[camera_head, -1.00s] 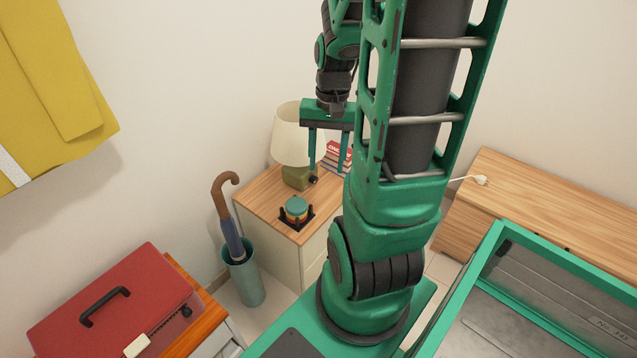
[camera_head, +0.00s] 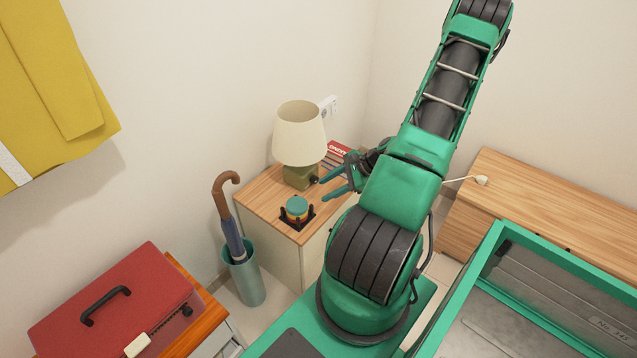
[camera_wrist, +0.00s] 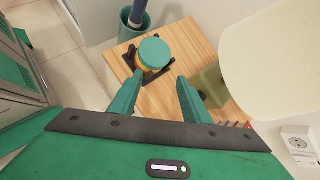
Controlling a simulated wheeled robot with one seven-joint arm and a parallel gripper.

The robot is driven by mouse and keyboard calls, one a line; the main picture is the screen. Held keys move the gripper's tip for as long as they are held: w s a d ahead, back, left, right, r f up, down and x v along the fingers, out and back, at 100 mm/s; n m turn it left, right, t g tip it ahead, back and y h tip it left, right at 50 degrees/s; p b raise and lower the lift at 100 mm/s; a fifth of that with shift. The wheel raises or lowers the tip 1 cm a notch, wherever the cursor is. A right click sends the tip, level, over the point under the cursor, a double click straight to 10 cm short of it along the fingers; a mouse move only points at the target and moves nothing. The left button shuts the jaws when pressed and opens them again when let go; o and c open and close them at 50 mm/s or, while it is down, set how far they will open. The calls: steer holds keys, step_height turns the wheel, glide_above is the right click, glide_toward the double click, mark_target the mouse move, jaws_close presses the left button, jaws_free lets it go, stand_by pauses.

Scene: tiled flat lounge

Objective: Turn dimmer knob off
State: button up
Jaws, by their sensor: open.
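A table lamp with a cream shade (camera_head: 299,133) and a square olive base (camera_head: 298,177) stands on a wooden cabinet top. A small black knob (camera_head: 314,180) sits on the base's right side. In the wrist view, the base (camera_wrist: 211,84) shows at right, partly under the shade (camera_wrist: 275,60), with a dark spot at its lower left that may be the knob. My gripper (camera_head: 324,189) is open and empty, beside the knob and coming from the right. In the wrist view its fingers (camera_wrist: 159,76) are well apart; the right finger is close to the base. I cannot tell whether it touches.
A teal-lidded jar in a black holder (camera_head: 297,211) stands in front of the lamp. Books (camera_head: 338,150) lie behind. A wall socket (camera_head: 328,106) is behind the lamp. An umbrella stand (camera_head: 244,275) is left of the cabinet, and a red case (camera_head: 115,308) is nearer.

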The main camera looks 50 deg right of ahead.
mark_target(314, 180)
steer(key=d+f+m+t+h, duration=0.1)
steer(key=d+m+t, duration=0.1)
steer(key=m, duration=0.1)
steer(key=d+f+m+t+h, duration=0.1)
steer(key=d+f+m+t, duration=0.1)
steer(key=d+m, duration=0.1)
steer(key=d+f+m+t+h, duration=0.2)
steer(key=d+m, duration=0.1)
steer(key=m, duration=0.1)
steer(key=shift+w+d+f, duration=0.1)
steer(key=shift+w+f, duration=0.15)
steer(key=shift+w, duration=0.1)
steer(key=x, duration=1)
steer(key=shift+w+f, duration=0.1)
steer(key=shift+w, duration=0.2)
steer(key=c, duration=1)
